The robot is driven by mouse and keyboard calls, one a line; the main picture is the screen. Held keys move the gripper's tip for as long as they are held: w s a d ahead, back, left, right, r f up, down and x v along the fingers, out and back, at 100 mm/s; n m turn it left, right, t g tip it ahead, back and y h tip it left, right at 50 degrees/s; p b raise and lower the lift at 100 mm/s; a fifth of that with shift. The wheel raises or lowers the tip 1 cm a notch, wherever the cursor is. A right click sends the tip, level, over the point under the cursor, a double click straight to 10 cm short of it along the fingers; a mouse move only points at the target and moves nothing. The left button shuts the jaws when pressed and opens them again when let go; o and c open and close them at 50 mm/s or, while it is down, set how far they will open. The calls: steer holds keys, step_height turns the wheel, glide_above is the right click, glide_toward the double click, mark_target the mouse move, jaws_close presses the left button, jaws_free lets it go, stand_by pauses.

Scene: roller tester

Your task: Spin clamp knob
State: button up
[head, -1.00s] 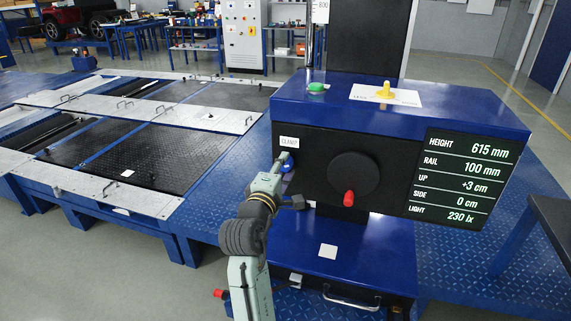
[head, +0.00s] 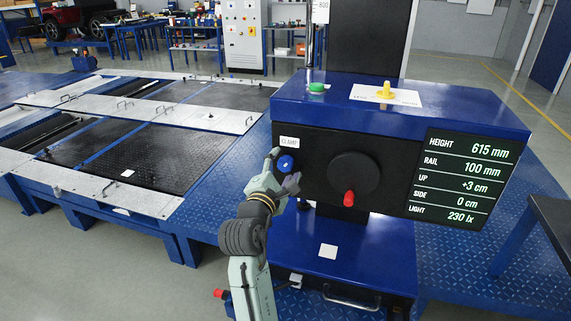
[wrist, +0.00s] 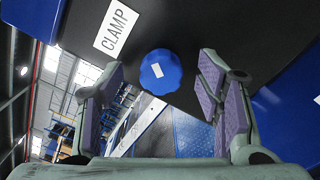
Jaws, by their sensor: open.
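The blue clamp knob (head: 286,164) sits on the black front panel, just under a white CLAMP label (head: 289,142). In the wrist view the knob (wrist: 160,72) is round with a scalloped rim and a small white mark on its face. The label (wrist: 112,32) is to its upper left. My gripper (head: 284,170) is in front of the knob. In the wrist view my gripper (wrist: 162,88) is open, with a purple-padded finger on each side of the knob and visible gaps to both. It holds nothing.
The blue tester housing (head: 450,112) carries a green button (head: 316,88) and a yellow knob (head: 384,90) on top. A black wheel with a red handle (head: 349,198) is right of the knob. A display (head: 462,177) reads height 615 mm and rail 100 mm.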

steer(key=shift+o, duration=0.2)
steer(key=v, duration=0.6)
stand_by(0.5)
